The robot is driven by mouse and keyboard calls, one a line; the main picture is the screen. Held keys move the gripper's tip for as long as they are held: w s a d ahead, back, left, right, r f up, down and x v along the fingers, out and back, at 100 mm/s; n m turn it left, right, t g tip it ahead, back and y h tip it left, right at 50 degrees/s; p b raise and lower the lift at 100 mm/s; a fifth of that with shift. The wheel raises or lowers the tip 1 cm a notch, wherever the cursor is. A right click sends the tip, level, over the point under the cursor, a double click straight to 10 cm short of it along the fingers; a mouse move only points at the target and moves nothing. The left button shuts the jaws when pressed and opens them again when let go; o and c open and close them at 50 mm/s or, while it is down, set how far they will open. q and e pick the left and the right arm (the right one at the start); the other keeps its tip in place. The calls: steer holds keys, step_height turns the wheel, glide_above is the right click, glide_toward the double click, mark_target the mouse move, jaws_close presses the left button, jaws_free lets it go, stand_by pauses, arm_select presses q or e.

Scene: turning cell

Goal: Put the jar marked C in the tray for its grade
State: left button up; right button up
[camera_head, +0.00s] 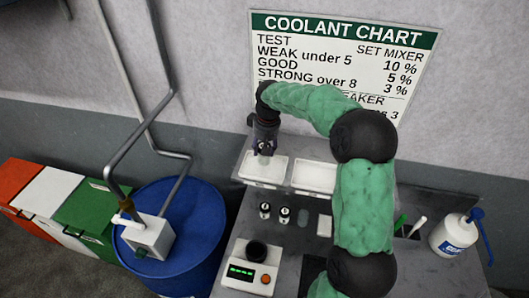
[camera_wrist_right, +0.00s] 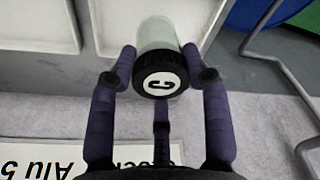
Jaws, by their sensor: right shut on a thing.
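The jar marked C (camera_wrist_right: 157,36) has a pale, clear body and a black lid with a white C. In the head view, my right gripper (camera_head: 264,147) holds the jar (camera_head: 264,159) upright over the leftmost white tray (camera_head: 262,181). I cannot tell whether the jar's base touches the tray floor. A second white tray (camera_head: 315,178) sits to its right, and my arm hides what lies further right. The coolant chart (camera_head: 340,62) lists weak under 5, good, and strong over 8. My left gripper is not in view.
Two small black-lidded jars (camera_head: 265,210) (camera_head: 284,214) stand in front of the trays. A meter (camera_head: 250,272) with a green display and red button is at the bench front. A white bottle (camera_head: 455,235) stands right; a blue drum (camera_head: 180,210) stands left of the bench.

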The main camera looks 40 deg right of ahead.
steer(key=shift+d+f, duration=0.15)
steer(key=shift+f, duration=0.05)
steer(key=f, duration=0.3)
steer(key=shift+w+d+f, duration=0.15)
steer(key=shift+w+f, duration=0.1)
steer(key=shift+f, duration=0.05)
steer(key=shift+f, duration=0.15)
steer(key=o, duration=1.3)
steer(key=shift+r, duration=0.2)
